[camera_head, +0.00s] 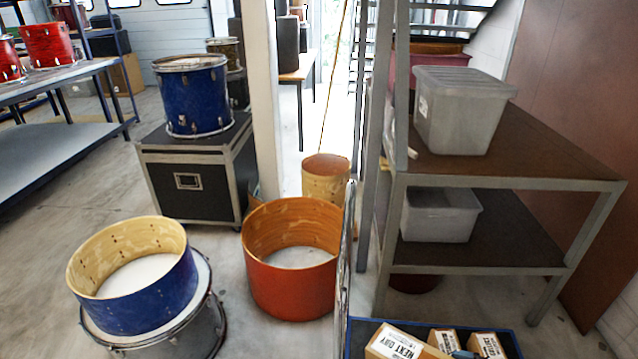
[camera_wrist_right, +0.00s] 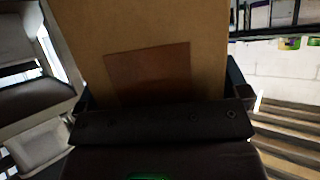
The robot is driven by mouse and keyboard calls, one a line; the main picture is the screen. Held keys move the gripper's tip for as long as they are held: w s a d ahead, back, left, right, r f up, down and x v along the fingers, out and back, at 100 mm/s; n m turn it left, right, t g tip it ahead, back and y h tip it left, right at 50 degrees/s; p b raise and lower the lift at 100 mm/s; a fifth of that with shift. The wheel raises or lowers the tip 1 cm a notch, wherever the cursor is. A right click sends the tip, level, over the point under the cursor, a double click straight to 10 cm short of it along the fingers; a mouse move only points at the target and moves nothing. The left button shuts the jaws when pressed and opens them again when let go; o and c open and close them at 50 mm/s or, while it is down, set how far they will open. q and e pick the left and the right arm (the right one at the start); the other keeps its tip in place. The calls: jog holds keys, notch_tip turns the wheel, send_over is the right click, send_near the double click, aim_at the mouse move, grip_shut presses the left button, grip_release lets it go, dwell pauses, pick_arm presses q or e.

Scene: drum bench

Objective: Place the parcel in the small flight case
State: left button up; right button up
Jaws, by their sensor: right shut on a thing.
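In the right wrist view a brown cardboard parcel (camera_wrist_right: 155,25) with a darker brown patch fills the space between the fingers of my right gripper (camera_wrist_right: 163,97), which is shut on it. In the head view a cardboard box (camera_head: 398,343) with a "NEXT DAY" label shows at the bottom edge, cut off by the frame; I cannot tell for sure whether it is the held parcel. A black case with metal edges (camera_head: 190,182) stands on the floor at the left. I cannot make out a separate small flight case. My left gripper is not in view.
A blue-edged container (camera_head: 512,342) at the bottom holds labelled cartons (camera_head: 487,345). A metal-framed shelf (camera_head: 500,183) with grey bins (camera_head: 460,110) stands at the right.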

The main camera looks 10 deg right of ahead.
jog(key=r, duration=0.1)
jog(key=s+r, duration=0.1)
jog(key=r, duration=0.2)
jog(key=shift+s+d, duration=0.25)
jog(key=shift+s, duration=0.1)
jog(key=s+d+r+m+t+h, duration=0.1)
jog(key=d+r+m+h, duration=0.3)
jog(key=r, duration=0.6)
jog(key=s+a+f+m+h, duration=0.1)
jog(key=a+f+m+h, duration=0.1)
jog(key=a, duration=0.6)
jog(key=s+a+f+m+h, duration=0.1)
jog(key=a+m+h, duration=0.1)
jog(key=a, duration=0.7)
pick_arm(q)
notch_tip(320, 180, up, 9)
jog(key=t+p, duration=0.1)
jog(key=p, duration=0.9)
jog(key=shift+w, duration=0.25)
pick_arm(e)
notch_tip(320, 180, up, 22)
jog(key=w+t, duration=0.2)
jog(key=t, duration=0.1)
jog(key=shift+w+d+f+t, duration=0.15)
jog(key=shift+w+d+t, duration=0.05)
jog(key=shift+w+t, duration=0.15)
